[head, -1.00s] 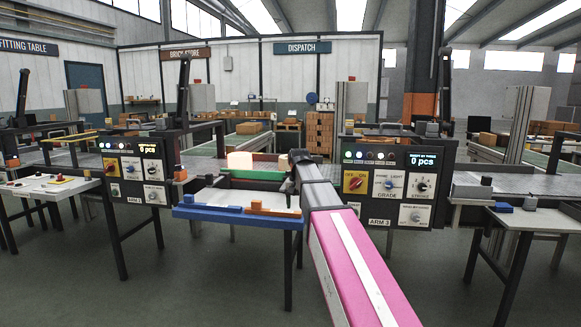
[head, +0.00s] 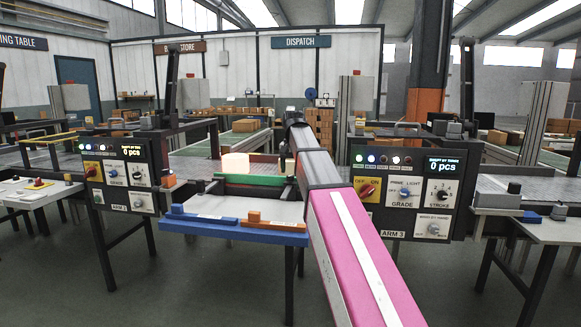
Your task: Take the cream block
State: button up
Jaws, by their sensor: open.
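A cream block (head: 235,164) stands at the back of the middle work table, behind a green strip (head: 250,180). A second pale shape lies just right of it, too small to make out. My gripper (head: 287,158) is at the far end of my pink and grey arm, right of the cream block and apart from it. It is small and dark in this view, and my arm partly hides it. It is open, with nothing seen between its fingers.
The table's white front surface (head: 225,206) has a blue front edge carrying blue and orange pieces (head: 255,218). Control panels stand left (head: 121,174) and right (head: 408,190) of it. Dark posts rise behind both panels. Open floor lies in front.

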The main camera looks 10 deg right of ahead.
aim_at(289, 162)
jog(key=i, duration=1.45)
